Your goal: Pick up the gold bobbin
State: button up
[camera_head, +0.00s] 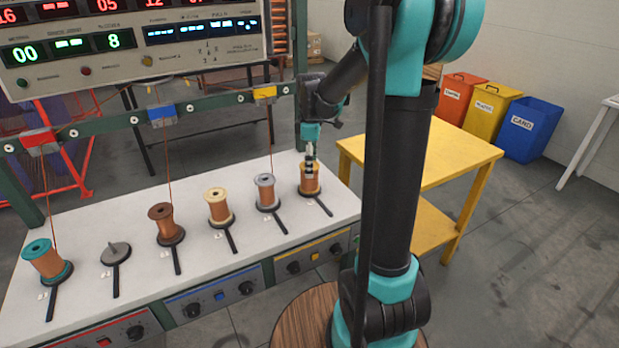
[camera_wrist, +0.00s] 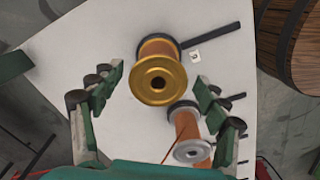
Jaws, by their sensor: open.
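The gold bobbin (camera_head: 310,187), wound with copper wire, stands on its holder at the right end of the white bench top (camera_head: 330,213). In the wrist view the gold bobbin (camera_wrist: 161,79) shows its gold flange and dark centre hole, above the middle of the picture. My gripper (camera_head: 310,168) points down over it, its fingers overlapping the bobbin's top in the head view. In the wrist view my gripper (camera_wrist: 160,94) is open, with one finger on each side and visible gaps to the bobbin. I cannot tell the exact height between them.
The silver bobbin (camera_head: 266,190) stands just left; in the wrist view the silver bobbin (camera_wrist: 190,145) lies close to the right finger. Cream (camera_head: 218,207), brown (camera_head: 165,222) and teal (camera_head: 46,260) bobbins follow, with an empty holder (camera_head: 115,253). A yellow table (camera_head: 445,150) stands behind.

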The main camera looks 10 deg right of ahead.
jog(key=shift+w+a+f, duration=0.1)
jog(key=shift+f, duration=1.4)
jog(key=shift+w+a+f, duration=0.1)
jog(key=shift+f, duration=1.35)
grip_shut()
